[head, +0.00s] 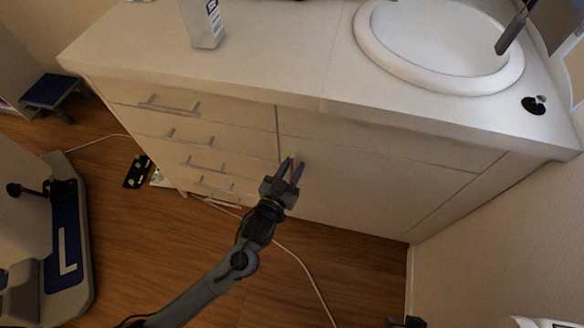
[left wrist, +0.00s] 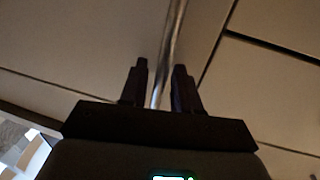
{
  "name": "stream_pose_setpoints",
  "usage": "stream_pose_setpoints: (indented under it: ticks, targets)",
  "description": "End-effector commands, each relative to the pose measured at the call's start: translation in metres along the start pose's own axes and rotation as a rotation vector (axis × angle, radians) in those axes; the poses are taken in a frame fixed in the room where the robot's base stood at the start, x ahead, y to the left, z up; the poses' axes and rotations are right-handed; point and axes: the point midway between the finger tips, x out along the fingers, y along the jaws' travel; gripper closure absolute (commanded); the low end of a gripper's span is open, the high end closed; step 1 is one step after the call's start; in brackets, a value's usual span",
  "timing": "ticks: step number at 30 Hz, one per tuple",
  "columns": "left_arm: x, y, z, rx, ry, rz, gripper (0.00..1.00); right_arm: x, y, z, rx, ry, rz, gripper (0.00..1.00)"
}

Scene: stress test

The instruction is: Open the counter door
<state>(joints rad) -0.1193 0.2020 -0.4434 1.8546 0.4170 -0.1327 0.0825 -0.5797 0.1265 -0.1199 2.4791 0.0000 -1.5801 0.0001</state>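The counter door (head: 365,190) is a plain pale panel under the sink, to the right of the drawers, and it looks closed. My left gripper (head: 293,164) is in front of the door's upper left part, its two fingers apart. In the left wrist view a shiny metal bar handle (left wrist: 173,42) runs between the open fingers (left wrist: 160,80), with a gap visible on each side. The handle is mostly hidden by the gripper in the head view. A dark piece at the bottom edge of the head view may be my right gripper; its fingers cannot be made out.
A white countertop (head: 270,60) with a sink (head: 440,40) and a bottle (head: 203,22) is above. Drawers with bar handles (head: 168,104) are to the left. A scale-like device (head: 68,240) stands at far left. A cable (head: 305,272) crosses the wooden floor, which is mostly clear before the door.

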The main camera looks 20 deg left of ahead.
Motion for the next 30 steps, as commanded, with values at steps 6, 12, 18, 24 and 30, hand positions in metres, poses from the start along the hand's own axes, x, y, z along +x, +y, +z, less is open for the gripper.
stream_pose_setpoints:
  ticks: [6,12,18,24,30]
  targets:
    - [0.000,0.000,0.000,0.000,0.000,0.000,0.95,0.000,-0.001,0.000,0.005,0.001,-0.004,0.57]
    - [0.000,0.000,0.000,0.000,0.000,0.000,1.00,-0.001,-0.002,-0.001,0.009,0.002,-0.007,0.57]
    - [-0.003,0.001,0.000,-0.001,-0.002,-0.004,1.00,-0.002,-0.002,-0.001,0.009,0.002,-0.008,0.57]
    - [-0.026,0.009,-0.003,-0.005,-0.006,-0.054,1.00,-0.018,-0.002,-0.006,0.009,0.002,-0.007,0.57]
    - [-0.074,0.031,-0.005,-0.008,-0.010,-0.170,1.00,-0.043,0.000,-0.014,0.006,0.001,-0.005,0.57]
